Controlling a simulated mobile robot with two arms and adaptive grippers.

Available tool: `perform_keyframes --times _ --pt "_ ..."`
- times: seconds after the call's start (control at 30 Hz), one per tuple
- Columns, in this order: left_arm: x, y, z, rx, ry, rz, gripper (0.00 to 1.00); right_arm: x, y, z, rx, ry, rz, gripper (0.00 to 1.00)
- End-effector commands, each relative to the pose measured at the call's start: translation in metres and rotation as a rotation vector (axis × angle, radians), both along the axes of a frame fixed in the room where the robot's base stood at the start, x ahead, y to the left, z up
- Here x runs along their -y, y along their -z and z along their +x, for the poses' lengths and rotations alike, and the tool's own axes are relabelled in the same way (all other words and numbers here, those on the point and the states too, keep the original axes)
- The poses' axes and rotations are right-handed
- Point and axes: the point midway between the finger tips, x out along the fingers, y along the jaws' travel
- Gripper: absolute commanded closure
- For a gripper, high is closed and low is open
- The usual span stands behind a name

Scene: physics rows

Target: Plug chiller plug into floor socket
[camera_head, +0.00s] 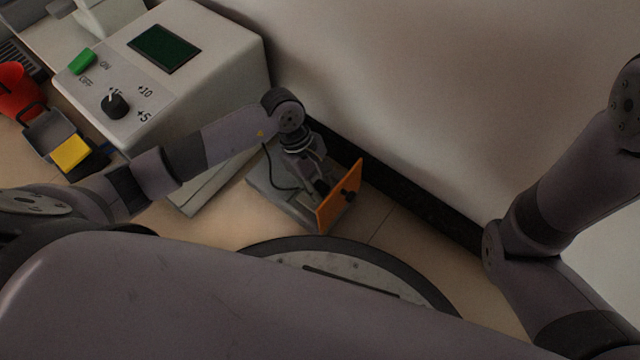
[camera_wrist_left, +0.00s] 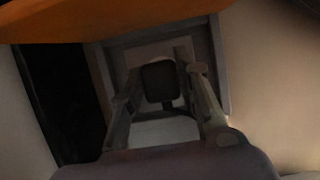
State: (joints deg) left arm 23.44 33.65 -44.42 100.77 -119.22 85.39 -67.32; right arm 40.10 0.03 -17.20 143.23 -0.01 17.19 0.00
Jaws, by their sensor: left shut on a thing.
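The floor socket (camera_head: 275,196) is a grey box low by the wall, with its orange lid (camera_head: 338,198) standing up. In the left wrist view the orange lid (camera_wrist_left: 60,22) crosses the top left and the socket's grey frame (camera_wrist_left: 218,62) lies behind the fingers. My left gripper (camera_head: 321,184) reaches down over the socket beside the lid. In the left wrist view its fingers (camera_wrist_left: 160,70) are shut on a dark plug (camera_wrist_left: 160,84). I cannot tell whether the plug is in the socket or just above it. My right gripper is not in view.
The white chiller (camera_head: 210,85) with a green screen stands left of the socket. A red object (camera_head: 18,90) and a yellow-topped grey piece (camera_head: 70,152) lie at the far left. The wall with a black baseboard (camera_head: 420,222) runs close behind the socket.

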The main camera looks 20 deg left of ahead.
Motion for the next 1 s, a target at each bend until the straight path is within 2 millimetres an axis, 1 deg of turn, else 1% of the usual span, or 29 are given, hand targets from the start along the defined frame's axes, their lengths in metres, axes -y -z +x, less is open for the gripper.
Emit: perform_keyframes --times 0.33,0.37,0.4,0.7,1.0 --pt "-0.0002 0.0077 0.0005 0.001 0.000 0.000 0.95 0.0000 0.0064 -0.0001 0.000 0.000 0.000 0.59" --pt "-0.0002 0.0067 0.0005 0.001 0.000 0.000 0.69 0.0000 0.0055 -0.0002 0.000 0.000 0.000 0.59" --pt "-0.0002 0.0065 0.0005 0.001 0.000 0.000 0.66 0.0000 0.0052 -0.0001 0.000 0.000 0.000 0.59" --pt "0.0000 0.0066 0.0001 0.000 0.000 0.000 0.47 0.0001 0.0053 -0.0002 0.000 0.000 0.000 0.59" --pt "0.0000 0.0052 -0.0001 0.000 0.000 0.000 0.47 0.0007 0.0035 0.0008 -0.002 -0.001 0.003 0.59"
